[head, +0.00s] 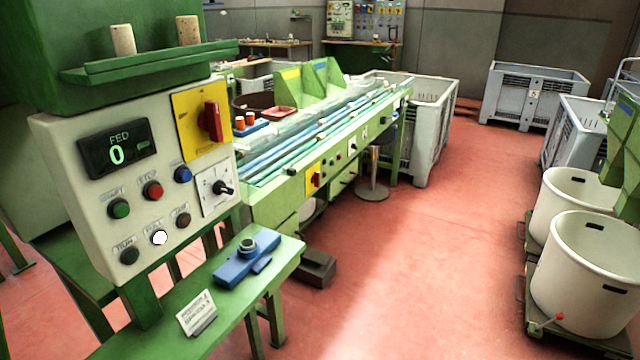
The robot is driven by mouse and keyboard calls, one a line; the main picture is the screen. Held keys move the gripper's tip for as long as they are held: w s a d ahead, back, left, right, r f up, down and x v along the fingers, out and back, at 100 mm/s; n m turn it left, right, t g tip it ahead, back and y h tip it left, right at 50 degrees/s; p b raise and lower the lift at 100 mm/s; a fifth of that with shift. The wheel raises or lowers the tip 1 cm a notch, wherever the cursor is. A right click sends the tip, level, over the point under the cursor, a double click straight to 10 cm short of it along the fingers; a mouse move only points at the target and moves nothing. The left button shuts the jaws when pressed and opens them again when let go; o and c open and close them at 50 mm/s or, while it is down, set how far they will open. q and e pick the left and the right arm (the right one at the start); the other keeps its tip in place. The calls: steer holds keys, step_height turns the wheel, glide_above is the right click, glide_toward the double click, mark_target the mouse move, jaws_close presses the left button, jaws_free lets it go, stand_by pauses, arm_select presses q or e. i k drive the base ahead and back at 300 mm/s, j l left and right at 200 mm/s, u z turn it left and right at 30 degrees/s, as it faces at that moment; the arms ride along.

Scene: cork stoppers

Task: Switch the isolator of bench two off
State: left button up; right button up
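A red rotary isolator handle (213,121) sits on a yellow plate (186,128) at the upper right of the near control box (62,150). The handle looks upright. A second, smaller red handle (316,179) on a yellow plate (309,186) is on the front of the green bench (268,205) behind. Its exact angle is too small to tell. I see no readable bench number, so I cannot tell which isolator belongs to bench two. Neither of my grippers is in view.
The box has a display (117,150) reading FED 0, several push buttons and a black selector (221,188). A green shelf (215,310) below holds a blue fixture (247,260) and a sign (197,313). White tubs (585,280) stand right. The red floor between is clear.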

mark_target(315, 178)
steer(key=i+l, duration=0.4)
steer(key=i+l+u, duration=0.1)
steer(key=i+l, duration=0.35)
steer(key=i+l+u, duration=0.1)
steer(key=i+l, duration=0.7)
steer(key=l, duration=0.2)
steer(key=i+l+u, duration=0.1)
steer(key=i+l, duration=0.65)
steer(key=l, duration=0.3)
steer(key=j+u, duration=0.05)
